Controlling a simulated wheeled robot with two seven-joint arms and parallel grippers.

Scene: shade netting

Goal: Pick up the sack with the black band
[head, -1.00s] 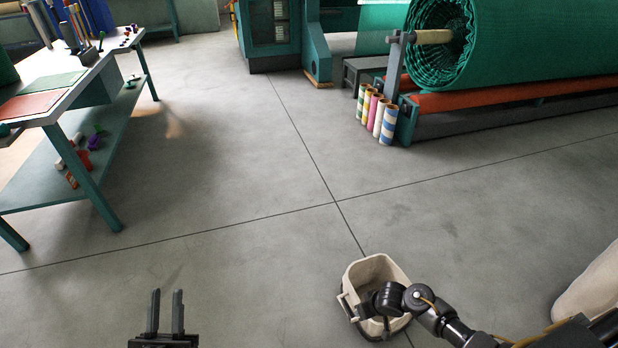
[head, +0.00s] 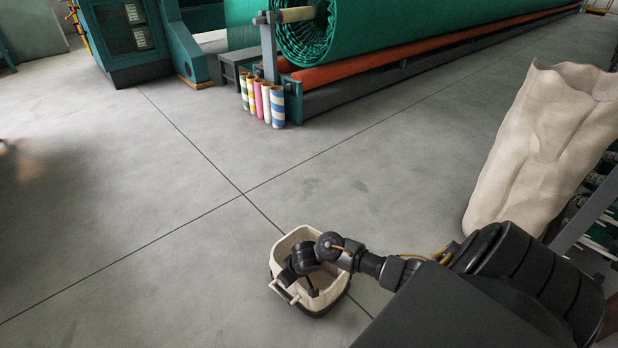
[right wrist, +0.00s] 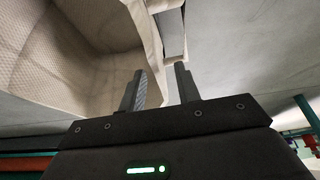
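A cream, open-topped container like a small stiff sack (head: 297,238), with a dark band around its lower part and a pale handle on its left side, stands in the lower middle of the head view. My right gripper (head: 310,288) reaches over its opening, and the arm hides part of the inside. In the right wrist view, the fingers of my right gripper (right wrist: 161,76) are apart, with floor visible between them. My left gripper is out of view.
A tall plain tan sack (head: 540,150) stands at the right, its base partly hidden by my arm; no band shows. A green netting roll (head: 380,30) and several coloured tubes (head: 262,100) are at the back.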

